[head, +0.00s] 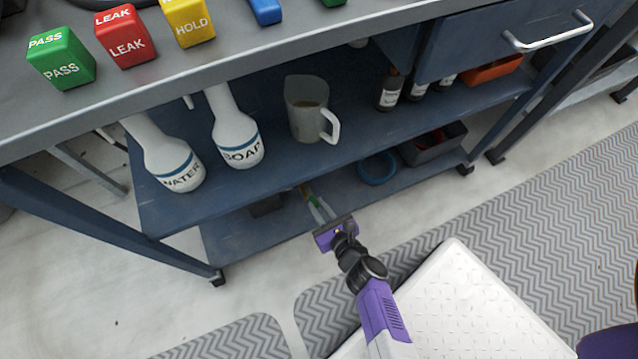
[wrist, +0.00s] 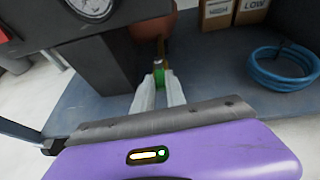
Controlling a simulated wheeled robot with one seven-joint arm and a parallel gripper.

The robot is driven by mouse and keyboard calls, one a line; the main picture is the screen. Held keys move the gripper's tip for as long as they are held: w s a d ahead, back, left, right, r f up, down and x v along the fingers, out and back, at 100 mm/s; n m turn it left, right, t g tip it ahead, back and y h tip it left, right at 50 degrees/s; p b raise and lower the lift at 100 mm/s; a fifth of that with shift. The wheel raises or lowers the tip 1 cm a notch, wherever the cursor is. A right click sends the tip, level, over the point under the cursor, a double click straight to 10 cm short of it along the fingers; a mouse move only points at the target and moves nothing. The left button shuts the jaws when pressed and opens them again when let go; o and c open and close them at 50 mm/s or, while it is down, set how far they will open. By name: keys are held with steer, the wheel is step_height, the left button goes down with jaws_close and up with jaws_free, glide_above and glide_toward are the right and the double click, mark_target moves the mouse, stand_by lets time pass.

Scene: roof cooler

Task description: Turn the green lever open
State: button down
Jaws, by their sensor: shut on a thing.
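The green lever (wrist: 159,78) shows as a small green piece between the fingertips of my gripper (wrist: 158,84) in the wrist view. The two pale fingers are closed in on it from both sides. A thin brownish stem runs up behind it toward a reddish-brown rounded part. In the head view my gripper (head: 318,208) reaches in over the bottom shelf of the cart, with a bit of green (head: 315,202) between its fingers. The fingers hide much of the lever, and I cannot tell how far it is turned.
A dark block with a round gauge (wrist: 92,8) stands left of my fingers. A blue hose coil (wrist: 284,68) and cardboard boxes (wrist: 216,14) are to the right. The middle shelf (head: 270,170) overhangs my gripper, holding bottles and a jug (head: 307,108).

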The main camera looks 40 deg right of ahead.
steer(key=c, duration=1.4)
jaws_free()
steer(key=shift+o, duration=0.2)
steer(key=p+v, duration=0.2)
steer(key=v, duration=0.5)
steer(key=shift+s+p, duration=0.35)
steer(key=shift+p, duration=0.05)
